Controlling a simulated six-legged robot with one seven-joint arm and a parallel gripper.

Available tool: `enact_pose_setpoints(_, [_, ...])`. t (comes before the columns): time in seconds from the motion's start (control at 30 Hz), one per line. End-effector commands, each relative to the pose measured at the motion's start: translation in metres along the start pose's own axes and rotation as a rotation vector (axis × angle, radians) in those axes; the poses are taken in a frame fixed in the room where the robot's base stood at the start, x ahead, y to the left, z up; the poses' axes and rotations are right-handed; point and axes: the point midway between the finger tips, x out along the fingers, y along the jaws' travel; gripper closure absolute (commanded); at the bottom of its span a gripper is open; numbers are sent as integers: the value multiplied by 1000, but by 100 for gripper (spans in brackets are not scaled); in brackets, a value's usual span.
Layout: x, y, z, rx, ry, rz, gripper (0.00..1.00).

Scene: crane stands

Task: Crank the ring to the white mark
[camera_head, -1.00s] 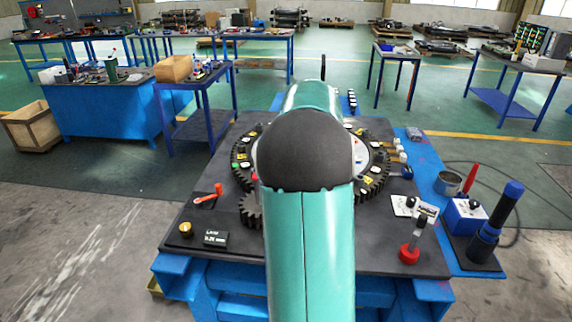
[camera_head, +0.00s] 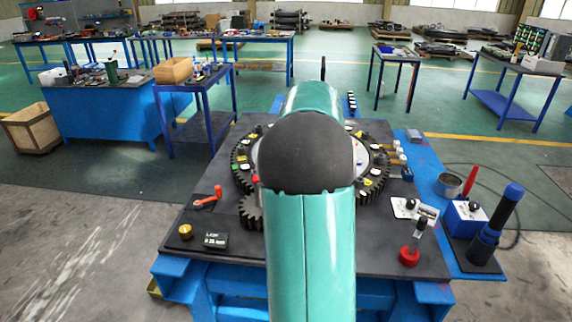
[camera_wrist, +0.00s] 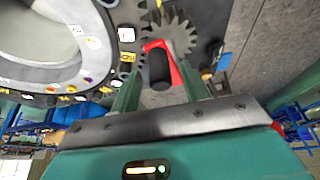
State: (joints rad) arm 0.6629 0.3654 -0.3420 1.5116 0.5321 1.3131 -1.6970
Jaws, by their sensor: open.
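The dark toothed ring (camera_head: 240,168) lies on the bench plate, with coloured and white tags around it. My arm hides its middle and far part. In the wrist view the ring (camera_wrist: 92,88) curves around a pale disc at upper left. A small grey gear (camera_wrist: 178,36) sits beside it; the gear (camera_head: 250,211) also shows in the head view. A red crank with a black grip (camera_wrist: 159,68) lies over the gear. My gripper (camera_wrist: 160,85) is open, with one finger on each side of the grip; contact is unclear. I cannot tell which tag is the white mark.
A red lever (camera_head: 208,198), a brass knob (camera_head: 185,231) and a small display (camera_head: 214,239) are on the plate's left. A red-based lever (camera_head: 410,255), a blue box (camera_head: 466,217) and a tall black-and-blue tool (camera_head: 495,225) stand at right.

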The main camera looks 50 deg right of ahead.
Motion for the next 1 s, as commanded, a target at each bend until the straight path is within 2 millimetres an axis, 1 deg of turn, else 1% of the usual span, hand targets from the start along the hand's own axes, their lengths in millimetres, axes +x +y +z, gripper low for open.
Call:
enact_pose_setpoints(0.17, [-32, 1, 0, 0, 1, 4, 55])
enact_pose_setpoints(0.4, [-86, 1, 1, 0, -1, 4, 55])
enact_pose_setpoints(0.5, [-105, 0, 0, 0, -1, 4, 55])
enact_pose_setpoints(0.6, [-119, 0, 0, 0, -1, 3, 55])
enact_pose_setpoints(0.73, [-129, 0, 0, -1, 0, 1, 55])
enact_pose_setpoints(1.0, [-130, 0, 0, -1, 0, 0, 55])
